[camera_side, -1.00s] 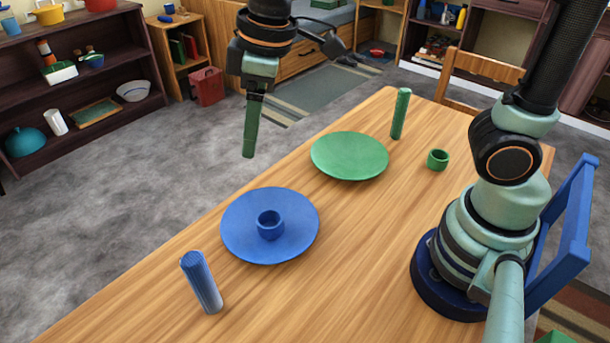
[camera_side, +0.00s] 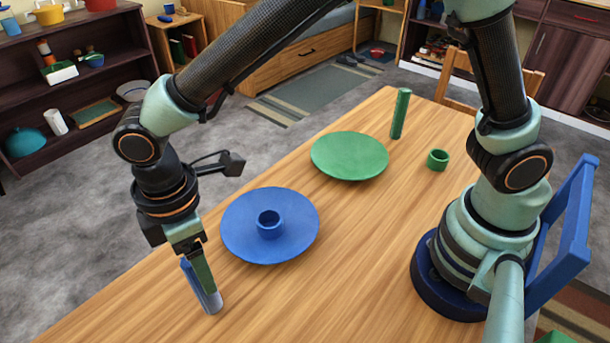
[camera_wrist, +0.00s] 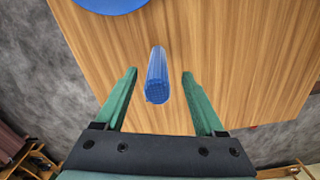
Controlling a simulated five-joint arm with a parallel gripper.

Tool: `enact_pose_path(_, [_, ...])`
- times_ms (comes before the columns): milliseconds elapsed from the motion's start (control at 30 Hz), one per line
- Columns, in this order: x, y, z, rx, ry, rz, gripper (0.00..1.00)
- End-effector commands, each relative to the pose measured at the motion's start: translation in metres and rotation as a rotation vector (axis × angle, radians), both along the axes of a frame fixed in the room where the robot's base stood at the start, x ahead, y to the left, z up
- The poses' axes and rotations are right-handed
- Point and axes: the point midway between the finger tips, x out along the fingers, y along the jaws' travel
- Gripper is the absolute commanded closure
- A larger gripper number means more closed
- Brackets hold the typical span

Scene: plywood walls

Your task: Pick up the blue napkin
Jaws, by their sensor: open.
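The blue napkin (camera_side: 211,299) is a ribbed roll standing upright on the wooden table, near its left front edge. In the side view my gripper (camera_side: 205,275) is over it, pointing down, and hides much of it. In the wrist view the blue napkin (camera_wrist: 157,78) shows between and a little beyond the two green fingers of my gripper (camera_wrist: 159,75). The fingers are apart with clear gaps on both sides of the napkin. I cannot tell that either finger touches it.
A blue plate (camera_side: 290,238) with a small blue cup (camera_side: 269,224) is beside the gripper. A green plate (camera_side: 349,158), a green roll (camera_side: 400,114) and a green cup (camera_side: 438,160) are farther back. The table's middle front (camera_side: 330,290) is clear.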

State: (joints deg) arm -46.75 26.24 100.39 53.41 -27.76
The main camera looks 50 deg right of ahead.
Motion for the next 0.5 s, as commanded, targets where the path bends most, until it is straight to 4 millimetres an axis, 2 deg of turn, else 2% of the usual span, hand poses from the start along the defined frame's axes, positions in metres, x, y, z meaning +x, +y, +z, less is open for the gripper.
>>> enact_pose_path(200, [0.001,0.001,-0.015,-0.001,0.001,-0.001,0.29])
enact_pose_path(500, [0.003,0.005,-0.054,-0.002,0.001,-0.001,0.29])
